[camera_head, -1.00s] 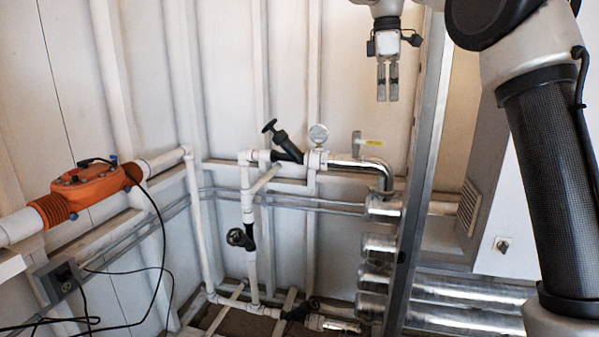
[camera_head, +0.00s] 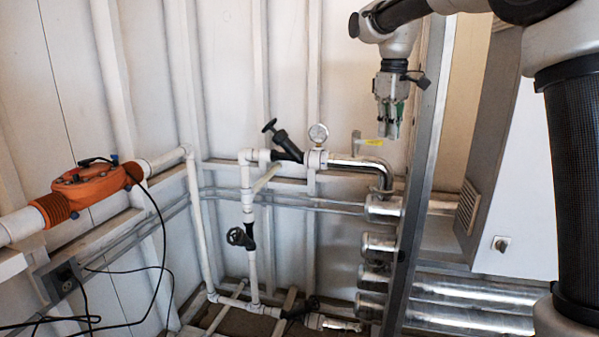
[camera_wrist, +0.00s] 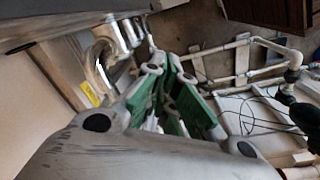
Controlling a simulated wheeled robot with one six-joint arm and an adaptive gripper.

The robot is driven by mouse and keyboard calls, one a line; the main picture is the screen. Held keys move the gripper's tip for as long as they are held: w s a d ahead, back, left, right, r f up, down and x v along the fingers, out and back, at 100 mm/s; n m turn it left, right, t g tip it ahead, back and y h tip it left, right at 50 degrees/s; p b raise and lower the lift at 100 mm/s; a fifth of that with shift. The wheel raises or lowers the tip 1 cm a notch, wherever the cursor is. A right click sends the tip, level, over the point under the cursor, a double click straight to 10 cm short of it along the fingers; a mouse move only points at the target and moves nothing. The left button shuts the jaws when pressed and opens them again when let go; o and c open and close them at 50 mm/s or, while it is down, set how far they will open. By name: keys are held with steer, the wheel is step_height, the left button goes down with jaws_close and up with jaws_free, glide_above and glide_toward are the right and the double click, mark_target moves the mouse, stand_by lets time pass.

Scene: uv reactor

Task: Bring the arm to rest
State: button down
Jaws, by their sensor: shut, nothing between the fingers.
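My gripper (camera_head: 390,132) hangs pointing down at the upper right of the head view, in front of the white wall and left of the grey metal post. Its fingers are shut with nothing between them. In the picture it is just above the bent metal pipe and the yellow tag. In the wrist view the gripper (camera_wrist: 180,115) shows its green-sided fingers close together. My arm reaches in from the upper right of the head view.
The grey post (camera_head: 415,180) stands close to the right of my gripper. An orange meter (camera_head: 88,187) is at left. A white cabinet (camera_head: 515,190) stands right.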

steer(key=s+d+f+m+t, duration=0.1)
steer(key=s+d+f+m, duration=0.1)
steer(key=s, duration=0.9)
steer(key=s+d+f+m+t, duration=0.1)
steer(key=s+d+f+m, duration=0.2)
steer(key=s+d, duration=0.4)
steer(key=s+d+f+m+t, duration=0.1)
steer(key=s+d+f+m, duration=0.2)
steer(key=s, duration=1.2)
steer(key=shift+d+f+t, duration=0.3)
steer(key=shift+d+f, duration=0.3)
steer(key=shift+d, duration=0.3)
